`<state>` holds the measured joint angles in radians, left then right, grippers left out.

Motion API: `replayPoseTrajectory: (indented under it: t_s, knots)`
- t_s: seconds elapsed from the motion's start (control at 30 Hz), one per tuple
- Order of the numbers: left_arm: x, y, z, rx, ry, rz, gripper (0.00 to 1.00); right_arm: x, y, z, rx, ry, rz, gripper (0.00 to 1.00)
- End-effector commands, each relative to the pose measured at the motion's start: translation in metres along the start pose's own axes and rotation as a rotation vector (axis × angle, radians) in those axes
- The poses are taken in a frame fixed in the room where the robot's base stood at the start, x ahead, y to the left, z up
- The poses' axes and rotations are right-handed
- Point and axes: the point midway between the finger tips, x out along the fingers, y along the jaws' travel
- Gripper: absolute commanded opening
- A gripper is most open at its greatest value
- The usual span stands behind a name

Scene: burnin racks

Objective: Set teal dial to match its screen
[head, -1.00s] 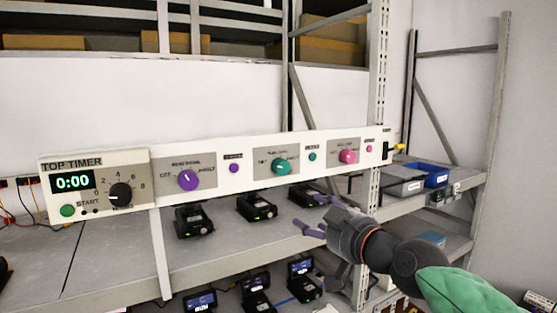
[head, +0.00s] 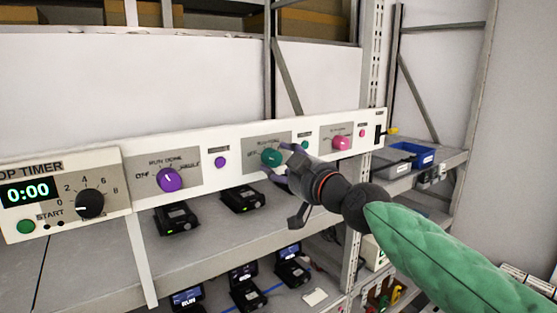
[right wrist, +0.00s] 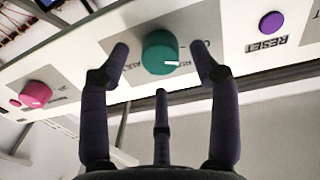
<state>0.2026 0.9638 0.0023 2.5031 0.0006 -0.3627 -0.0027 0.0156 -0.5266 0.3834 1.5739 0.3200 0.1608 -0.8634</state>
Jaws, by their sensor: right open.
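The teal dial (head: 271,158) is on the long white panel, between the purple dial and the pink dial. In the right wrist view the teal dial (right wrist: 160,54) shows a white pointer mark toward its right side, and that view is upside down. My right gripper (head: 280,163) is at the teal dial in the head view. In the right wrist view its fingers (right wrist: 162,55) are open, one on each side of the dial, with no clear contact. Several dark devices with screens stand on the lower shelf, one reading RUN (head: 187,298). My left gripper is not in view.
The purple dial (head: 170,180) and pink dial (head: 342,143) flank the teal one, with small round buttons between. A top timer (head: 60,194) reading 0:00 is at the left. Dark devices (head: 177,219) sit on the shelf below. A blue bin (head: 425,158) is at the right.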

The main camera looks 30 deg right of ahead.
Motion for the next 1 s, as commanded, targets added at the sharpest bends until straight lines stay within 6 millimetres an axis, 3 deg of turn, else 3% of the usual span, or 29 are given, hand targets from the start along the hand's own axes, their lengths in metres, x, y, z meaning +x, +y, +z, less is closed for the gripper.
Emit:
replayPoseTrajectory:
  t_s: [0.2, 0.5, 0.7, 1.0]
  knots:
    - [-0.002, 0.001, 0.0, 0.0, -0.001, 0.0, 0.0, 0.016, 0.0, 0.0, 0.0, 0.0, 0.0, 0.62]
    - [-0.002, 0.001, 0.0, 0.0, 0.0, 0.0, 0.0, 0.017, 0.0, 0.0, 0.0, 0.0, 0.0, 0.62]
    - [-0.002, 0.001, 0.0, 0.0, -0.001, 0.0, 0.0, 0.017, 0.0, 0.0, 0.001, 0.0, 0.0, 0.06]
    - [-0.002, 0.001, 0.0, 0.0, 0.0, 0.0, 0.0, 0.017, 0.0, 0.001, 0.018, -0.001, 0.0, 0.06]
